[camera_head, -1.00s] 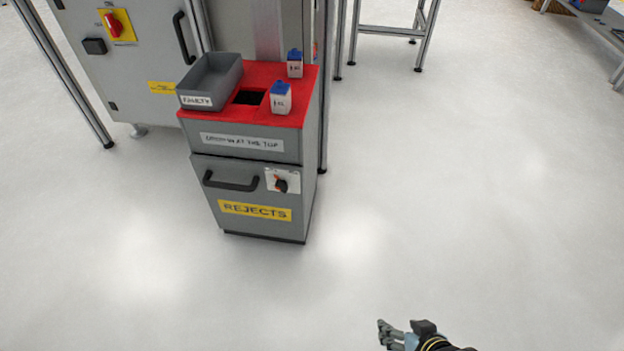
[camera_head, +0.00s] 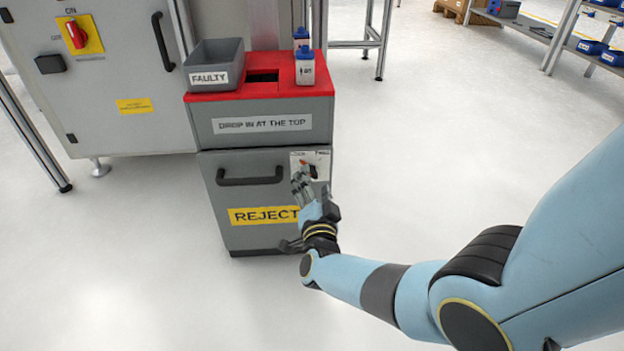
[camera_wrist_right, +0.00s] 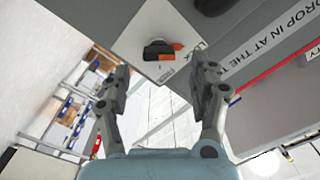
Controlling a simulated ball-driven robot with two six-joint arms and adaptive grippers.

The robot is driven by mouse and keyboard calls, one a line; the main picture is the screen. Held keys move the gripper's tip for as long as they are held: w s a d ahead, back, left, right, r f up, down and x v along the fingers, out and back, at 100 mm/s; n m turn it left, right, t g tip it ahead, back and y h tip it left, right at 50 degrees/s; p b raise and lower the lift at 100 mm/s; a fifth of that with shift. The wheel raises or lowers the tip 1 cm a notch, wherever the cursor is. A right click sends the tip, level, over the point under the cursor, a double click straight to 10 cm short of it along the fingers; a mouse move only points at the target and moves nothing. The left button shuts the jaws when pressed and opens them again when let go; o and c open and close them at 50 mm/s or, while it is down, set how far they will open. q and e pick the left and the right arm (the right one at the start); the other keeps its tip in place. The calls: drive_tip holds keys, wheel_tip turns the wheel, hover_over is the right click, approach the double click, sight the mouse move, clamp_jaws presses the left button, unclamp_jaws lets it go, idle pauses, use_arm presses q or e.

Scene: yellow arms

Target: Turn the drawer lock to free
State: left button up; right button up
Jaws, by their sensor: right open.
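The drawer lock is a black knob with an orange mark on a white plate, on the front of the grey rejects cabinet (camera_head: 235,200), at the drawer's upper right. In the head view the lock plate (camera_head: 322,158) is partly covered by my right gripper (camera_head: 300,180). In the right wrist view the lock knob (camera_wrist_right: 158,50) lies ahead of and between the open fingers of my right gripper (camera_wrist_right: 163,82); nothing is between the fingertips. The drawer front with its black handle (camera_head: 250,178) sits flush and closed. My left gripper is not in view.
A grey bin marked FAULTY (camera_head: 214,68) and white bottles with blue caps (camera_head: 305,70) stand on the red cabinet top (camera_head: 262,90). A grey machine cabinet (camera_head: 100,110) stands at the left. The floor right of the cabinet is clear apart from my arm.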

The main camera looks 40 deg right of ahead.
sight(313, 175)
drive_tip(key=b+x, duration=0.1)
drive_tip(key=x, duration=0.2)
drive_tip(key=shift+w+d+f, duration=0.15)
drive_tip(key=shift+w, duration=0.15)
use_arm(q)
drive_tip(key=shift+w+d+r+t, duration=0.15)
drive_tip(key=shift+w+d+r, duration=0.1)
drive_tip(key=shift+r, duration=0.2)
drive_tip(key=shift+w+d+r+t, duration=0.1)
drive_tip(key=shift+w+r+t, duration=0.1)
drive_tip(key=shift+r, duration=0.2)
use_arm(e)
drive_tip(key=shift+w+d, duration=0.15)
drive_tip(key=shift+w, duration=0.1)
drive_tip(key=c, duration=1.2)
drive_tip(key=shift+o, duration=0.2)
